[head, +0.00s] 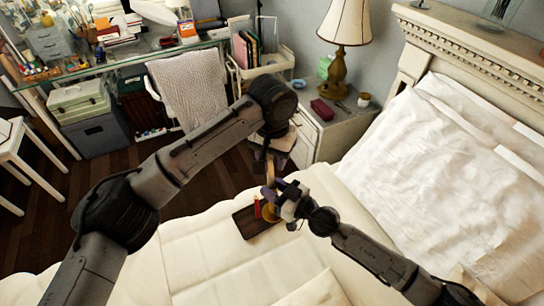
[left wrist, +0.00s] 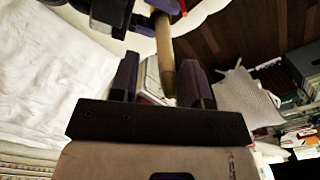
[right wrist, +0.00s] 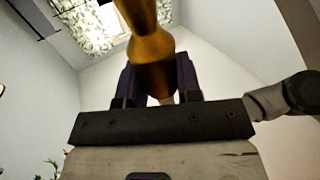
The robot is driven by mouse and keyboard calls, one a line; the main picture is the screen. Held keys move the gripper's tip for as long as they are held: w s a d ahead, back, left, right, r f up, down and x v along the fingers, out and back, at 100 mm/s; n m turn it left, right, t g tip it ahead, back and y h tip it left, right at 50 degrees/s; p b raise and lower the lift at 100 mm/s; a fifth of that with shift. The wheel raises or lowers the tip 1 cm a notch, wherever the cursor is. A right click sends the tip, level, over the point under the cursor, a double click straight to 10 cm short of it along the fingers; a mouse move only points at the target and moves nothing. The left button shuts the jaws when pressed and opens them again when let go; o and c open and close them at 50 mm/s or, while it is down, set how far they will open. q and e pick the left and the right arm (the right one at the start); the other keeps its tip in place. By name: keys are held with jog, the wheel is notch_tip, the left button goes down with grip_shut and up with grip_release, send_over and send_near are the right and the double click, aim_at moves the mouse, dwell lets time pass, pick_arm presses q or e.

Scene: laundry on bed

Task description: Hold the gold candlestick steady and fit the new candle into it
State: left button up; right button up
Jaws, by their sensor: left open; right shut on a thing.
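The gold candlestick (right wrist: 150,45) fills the upper middle of the right wrist view. Its gold base shows below my right gripper in the head view (head: 270,213). My right gripper (head: 279,199) is shut on the candlestick. A tan candle (left wrist: 164,55) with a tapered tip rises above the right gripper; it also shows in the head view (head: 270,172). My left gripper (left wrist: 163,85) is above it, open, with its fingers on either side of the candle's tip end. The joint between candle and candlestick is hidden behind the right gripper.
A dark brown tray (head: 246,226) lies on the white bed, with a red candle-like object (head: 257,207) standing on or by it. A nightstand (head: 338,135) with a lamp (head: 343,30) and a red box (head: 322,109) stands behind. A cluttered glass desk is at the back left.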

aim_at(272, 163)
pick_arm(q)
notch_tip(272, 163, up, 12)
dwell(0.5)
jog(key=shift+f, duration=0.1)
